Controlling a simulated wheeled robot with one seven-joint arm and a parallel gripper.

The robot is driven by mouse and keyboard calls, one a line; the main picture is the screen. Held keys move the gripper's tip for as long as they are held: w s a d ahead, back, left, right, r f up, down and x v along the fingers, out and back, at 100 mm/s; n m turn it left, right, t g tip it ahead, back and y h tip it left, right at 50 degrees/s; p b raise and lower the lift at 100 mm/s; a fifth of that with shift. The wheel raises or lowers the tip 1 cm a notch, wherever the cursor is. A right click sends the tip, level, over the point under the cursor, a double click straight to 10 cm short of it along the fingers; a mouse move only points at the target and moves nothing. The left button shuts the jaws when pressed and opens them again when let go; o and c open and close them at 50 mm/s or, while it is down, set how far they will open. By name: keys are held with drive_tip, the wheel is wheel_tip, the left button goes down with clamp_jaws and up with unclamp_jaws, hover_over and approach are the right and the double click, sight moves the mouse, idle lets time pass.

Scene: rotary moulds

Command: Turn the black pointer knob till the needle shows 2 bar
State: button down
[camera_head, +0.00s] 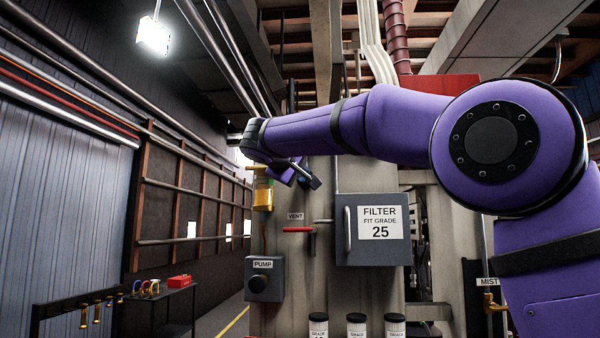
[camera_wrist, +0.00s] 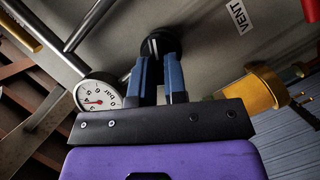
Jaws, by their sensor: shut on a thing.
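The black pointer knob (camera_wrist: 158,44) sits on the grey panel in the wrist view. My gripper (camera_wrist: 157,60) has its two blue fingers shut on the knob, one on each side. The fingers cover much of the knob, so its pointer direction is hard to see. The round white pressure gauge (camera_wrist: 100,93) is just left of the fingers, its dial turned in the picture and partly cut off by my gripper's black plate. A short red needle shows near its lower middle; the exact reading is too small to tell. In the head view my arm hides the knob and gauge.
A yellow-capped fitting (camera_head: 262,195) hangs close to my gripper. Metal pipes (camera_wrist: 88,25) run near the gauge.

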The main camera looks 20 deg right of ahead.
drive_tip(key=shift+d+f+n+t+h, duration=0.15)
drive_tip(key=shift+n+t+h, duration=0.3)
drive_tip(key=shift+n, duration=1.1)
drive_tip(key=shift+a+f+n+t+h, duration=0.1)
drive_tip(key=shift+f+n+t+h, duration=0.3)
drive_tip(key=shift+n, duration=1.1)
drive_tip(key=shift+d+n+t+h, duration=0.1)
drive_tip(key=shift+n+t+h, duration=0.15)
drive_tip(key=shift+n+h, duration=0.85)
drive_tip(key=shift+n+y, duration=0.35)
drive_tip(key=shift+n, duration=0.2)
drive_tip(key=c, duration=1.2)
unclamp_jaws()
drive_tip(key=shift+w, duration=0.1)
drive_tip(key=shift+o, duration=0.2)
drive_tip(key=v, duration=1.1)
